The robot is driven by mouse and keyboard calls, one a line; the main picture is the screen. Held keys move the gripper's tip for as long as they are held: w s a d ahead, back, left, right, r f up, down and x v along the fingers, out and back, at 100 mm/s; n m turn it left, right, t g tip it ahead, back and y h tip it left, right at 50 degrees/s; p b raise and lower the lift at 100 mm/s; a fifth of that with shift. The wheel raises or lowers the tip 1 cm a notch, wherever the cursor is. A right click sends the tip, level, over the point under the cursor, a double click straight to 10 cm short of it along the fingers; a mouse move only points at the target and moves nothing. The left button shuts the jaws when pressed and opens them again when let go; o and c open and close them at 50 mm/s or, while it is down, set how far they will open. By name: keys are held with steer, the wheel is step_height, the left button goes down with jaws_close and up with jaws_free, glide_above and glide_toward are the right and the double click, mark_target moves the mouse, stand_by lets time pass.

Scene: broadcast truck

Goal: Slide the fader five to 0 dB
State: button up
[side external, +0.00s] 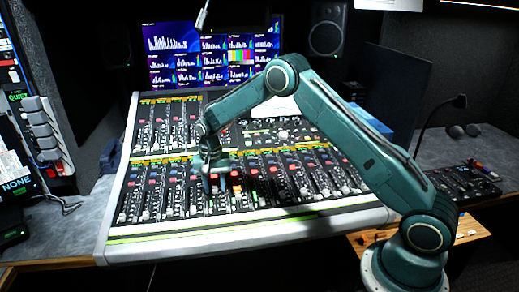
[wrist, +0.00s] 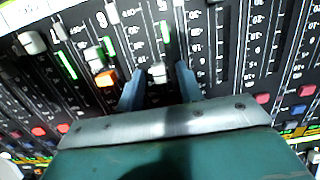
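A mixing console with rows of faders fills the middle of the side view; its bare front edge (side external: 240,225) shows below the faders. My gripper (side external: 208,188) reaches down to the lower fader bank, left of its middle. In the wrist view, my gripper (wrist: 160,82) is open, with its two blue-grey fingers apart. A white fader cap (wrist: 158,73) sits between the fingers with a visible gap on each side. A dB scale is printed beside its slot. A digit that looks like 5 is at the top of this strip; I cannot read it surely.
A neighbouring white cap (wrist: 32,42) and a lit orange button (wrist: 106,78) are left of the fingers. Red and blue buttons (wrist: 306,90) lie right. Monitors (side external: 210,55) and a speaker (side external: 328,30) stand behind the console. A gooseneck lamp (side external: 458,101) is at right.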

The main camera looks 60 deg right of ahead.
mark_target(215, 188)
steer(key=shift+r, duration=0.1)
step_height(215, 188, up, 14)
stand_by(0.8)
